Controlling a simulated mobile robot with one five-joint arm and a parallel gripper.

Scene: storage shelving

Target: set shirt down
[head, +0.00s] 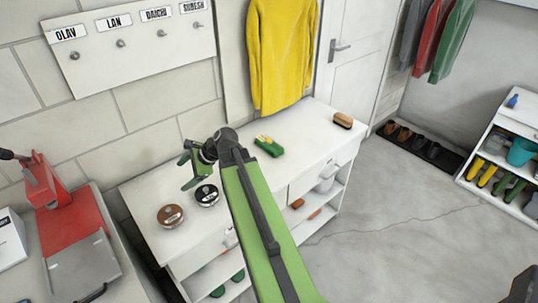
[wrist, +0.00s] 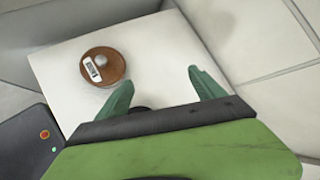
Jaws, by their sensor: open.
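A yellow long-sleeved shirt (head: 280,55) hangs against the wall in the head view, behind the white cabinet. Its top is cut off by the frame. My gripper (head: 184,170) is over the left part of the cabinet top (head: 225,165), well to the left of the shirt and apart from it. The shirt is not in the wrist view.
A brown tin (head: 171,215) and a black tin (head: 206,195) stand near my gripper. A green-yellow brush (head: 269,146) and a brown brush (head: 342,120) lie farther right. Labelled hooks (head: 121,43) are empty. Other garments (head: 437,35) hang at top right.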

